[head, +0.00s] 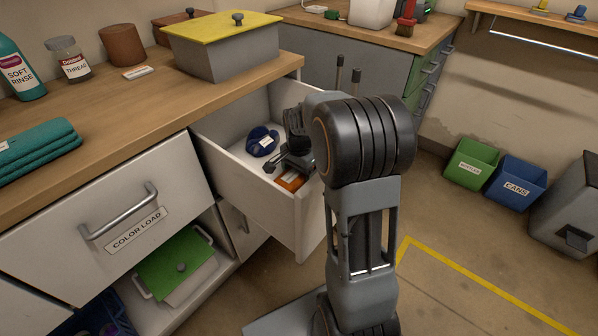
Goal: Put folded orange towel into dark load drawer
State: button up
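A drawer (246,187) is pulled open at the counter's right end. Its front and any label are turned away or hidden behind my arm, so I cannot read whether it is the dark load one. A small orange thing with a white label (289,181), which looks like the folded orange towel, is low inside this drawer and partly covered. My gripper (287,163) reaches down into the drawer just above and beside it. The fingers are small and dark, and I cannot tell whether they are open or touch it. A dark blue bundle (262,141) lies in the drawer to the left.
A shut drawer labelled COLOR LOAD (108,228) is at the left. Teal folded towels (38,150), a grey bin with yellow lid (222,47) and bottles stand on the counter. A green-lidded box (175,262) sits below. Green (471,165) and blue (517,186) bins stand on the floor at right.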

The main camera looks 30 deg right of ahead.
jog(key=shift+o, duration=1.2)
jog(key=shift+r, duration=0.1)
notch_tip(320, 180, up, 12)
jog(key=p, duration=0.4)
